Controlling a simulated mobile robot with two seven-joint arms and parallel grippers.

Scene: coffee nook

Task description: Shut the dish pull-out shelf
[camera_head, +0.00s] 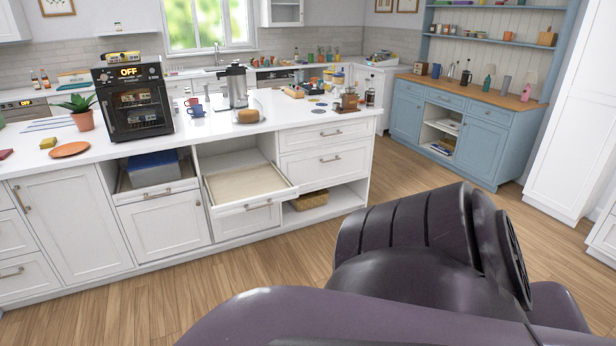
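A white pull-out shelf with a pale wooden bottom (246,184) sticks out from the front of the white island, below the countertop. Its tray looks empty, and its low front edge juts out to the right above a drawer front with a handle. The opening behind it is visible. To its left, another shelf (178,187) in an open bay holds a blue-grey box (153,168); it sits about flush with the cabinet front. No label shows which one is for dishes. Neither of my grippers is in view; a dark part of my arm fills the lower right foreground.
The island countertop (225,133) carries a black oven, a potted plant, mugs and a coffee urn. A basket (309,200) sits in a low open bay. Wooden floor (190,290) is clear before the island. A blue hutch (463,128) stands at the right.

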